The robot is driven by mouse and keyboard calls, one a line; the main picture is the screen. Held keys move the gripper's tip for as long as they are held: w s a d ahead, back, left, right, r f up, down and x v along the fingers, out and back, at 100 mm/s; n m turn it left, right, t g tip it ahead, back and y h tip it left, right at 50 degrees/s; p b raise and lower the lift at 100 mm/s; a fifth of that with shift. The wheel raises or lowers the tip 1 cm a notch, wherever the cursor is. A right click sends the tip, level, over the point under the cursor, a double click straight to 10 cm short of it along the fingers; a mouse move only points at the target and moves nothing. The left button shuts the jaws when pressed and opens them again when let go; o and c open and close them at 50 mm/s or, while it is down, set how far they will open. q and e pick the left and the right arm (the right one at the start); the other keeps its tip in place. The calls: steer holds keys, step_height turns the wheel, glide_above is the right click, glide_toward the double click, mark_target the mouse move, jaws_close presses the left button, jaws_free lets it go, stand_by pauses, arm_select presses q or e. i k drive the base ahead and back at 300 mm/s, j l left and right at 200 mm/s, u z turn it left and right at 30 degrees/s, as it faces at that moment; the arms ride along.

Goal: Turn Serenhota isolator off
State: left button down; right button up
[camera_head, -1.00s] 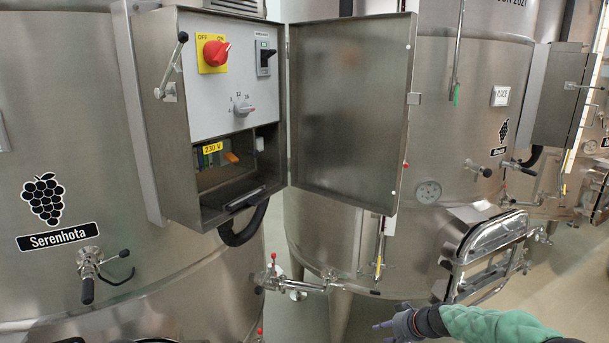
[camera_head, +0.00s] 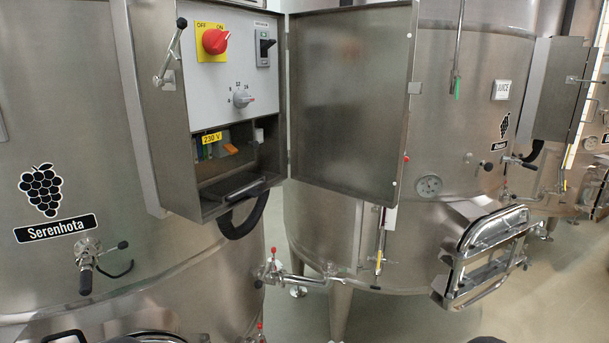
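The Serenhota isolator is a red rotary knob (camera_head: 215,42) on a yellow plate marked OFF at left and ON at right. Its grip points right and slightly up, towards the ON side. It sits at the top of the panel in an open steel control box (camera_head: 173,130). The box is mounted on the vat with the Serenhota label (camera_head: 56,228) and a grape emblem. Neither of my grippers is in view, and nothing covers the knob.
The box door (camera_head: 350,100) stands open to the right. A black switch (camera_head: 265,47) and a grey selector (camera_head: 242,98) share the panel. A handle (camera_head: 170,52) sticks out at the box's left edge. Pipes and valves (camera_head: 292,277) are below; floor shows beyond them.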

mark_target(214, 41)
steer(key=k+j+u, duration=0.15)
steer(key=k, duration=0.5)
steer(key=u, duration=0.5)
steer(key=l+u, duration=0.15)
steer(key=u, duration=0.8)
steer(key=l+u, duration=0.15)
steer(key=u, duration=0.3)
steer(key=l, duration=0.75)
steer(key=l+u, duration=0.1)
steer(key=l, duration=0.65)
steer(key=k+l, duration=0.1)
steer(key=l, duration=0.65)
steer(key=l+u, duration=0.1)
steer(key=l, duration=0.65)
steer(key=k+l, duration=0.1)
steer(key=l, duration=0.65)
steer(key=k+l+u, duration=0.1)
steer(key=l, duration=0.65)
steer(key=j, duration=0.25)
steer(key=i+j, duration=0.15)
steer(key=j, duration=0.15)
